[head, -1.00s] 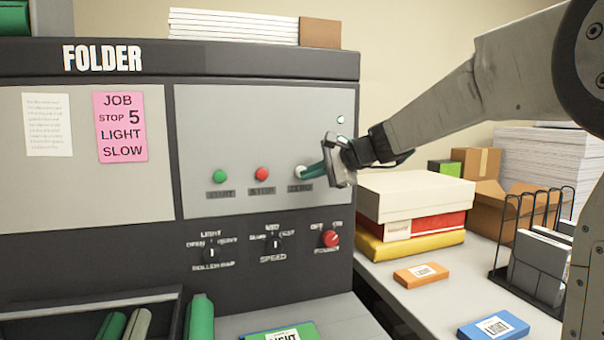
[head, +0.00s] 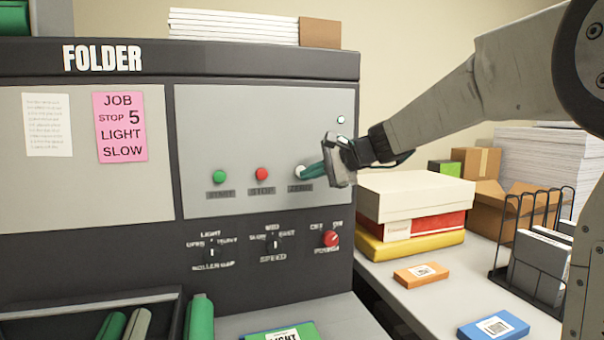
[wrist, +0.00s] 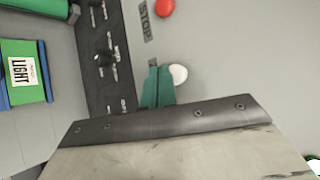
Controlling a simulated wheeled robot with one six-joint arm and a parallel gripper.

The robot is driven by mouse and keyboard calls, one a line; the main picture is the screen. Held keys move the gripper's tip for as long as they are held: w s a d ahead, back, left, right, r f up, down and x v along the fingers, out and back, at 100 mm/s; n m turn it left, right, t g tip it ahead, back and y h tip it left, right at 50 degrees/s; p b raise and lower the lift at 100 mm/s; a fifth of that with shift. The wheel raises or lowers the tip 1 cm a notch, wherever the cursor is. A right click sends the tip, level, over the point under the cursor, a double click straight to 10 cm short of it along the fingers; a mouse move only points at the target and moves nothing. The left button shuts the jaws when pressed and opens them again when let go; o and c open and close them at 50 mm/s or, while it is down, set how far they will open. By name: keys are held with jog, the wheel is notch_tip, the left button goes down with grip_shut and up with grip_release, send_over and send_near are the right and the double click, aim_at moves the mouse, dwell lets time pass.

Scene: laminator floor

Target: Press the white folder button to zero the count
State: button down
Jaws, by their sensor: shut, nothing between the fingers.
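The white button (head: 300,170) is on the grey panel of the folder, above a label that reads ZERO, at the right end of a row of buttons. In the wrist view the white button (wrist: 178,75) shows just right of my teal fingertips. My gripper (head: 312,171) is shut and empty, with its fingertips at the button's lower right edge in the head view. The wrist view shows the shut fingers (wrist: 158,86) beside the button and partly over its edge. I cannot tell whether they touch it.
A green START button (head: 220,176) and a red STOP button (head: 261,174) sit left of the white one. Knobs and a red power switch (head: 331,238) are below. Stacked boxes (head: 414,197) stand on the table to the right.

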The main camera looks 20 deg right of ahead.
jog(key=shift+w, duration=0.15)
jog(key=shift+w, duration=0.3)
jog(key=shift+w, duration=0.45)
dwell(0.9)
jog(key=shift+s, duration=0.9)
jog(key=shift+s, duration=0.1)
jog(key=s, duration=0.4)
jog(key=shift+s, duration=0.4)
dwell(0.6)
